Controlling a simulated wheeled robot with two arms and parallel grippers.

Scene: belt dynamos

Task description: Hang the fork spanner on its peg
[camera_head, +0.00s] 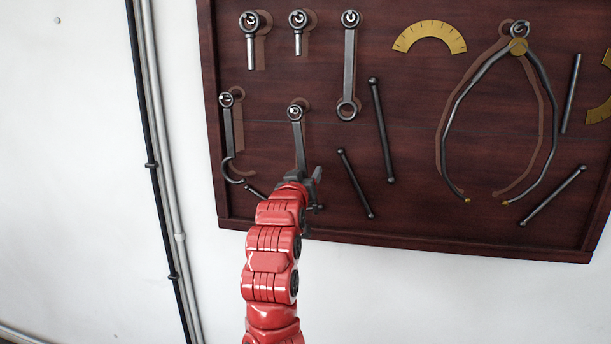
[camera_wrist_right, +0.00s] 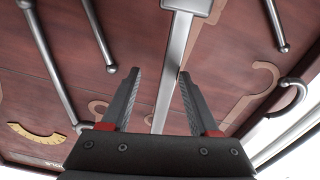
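The fork spanner (camera_head: 298,140) is a grey bar hanging nearly upright on the dark wooden board. Its eye appears to sit around the peg (camera_head: 294,111) at its upper end; its lower end is hidden behind my right gripper in the head view. My right gripper (camera_head: 314,178) is at the lower part of the spanner. In the right wrist view, the spanner's shaft (camera_wrist_right: 172,75) passes between the fingers of my right gripper (camera_wrist_right: 160,72), which stand apart. A gap shows between the shaft and one finger; the shaft is close to the other. My left gripper is out of view.
A hook spanner (camera_head: 229,130) hangs left of the fork spanner, and a ring spanner (camera_head: 349,70) hangs up to the right. Dark rods (camera_head: 382,130) and large calipers (camera_head: 545,95) are farther right. Black and grey pipes (camera_head: 160,130) run down the white wall.

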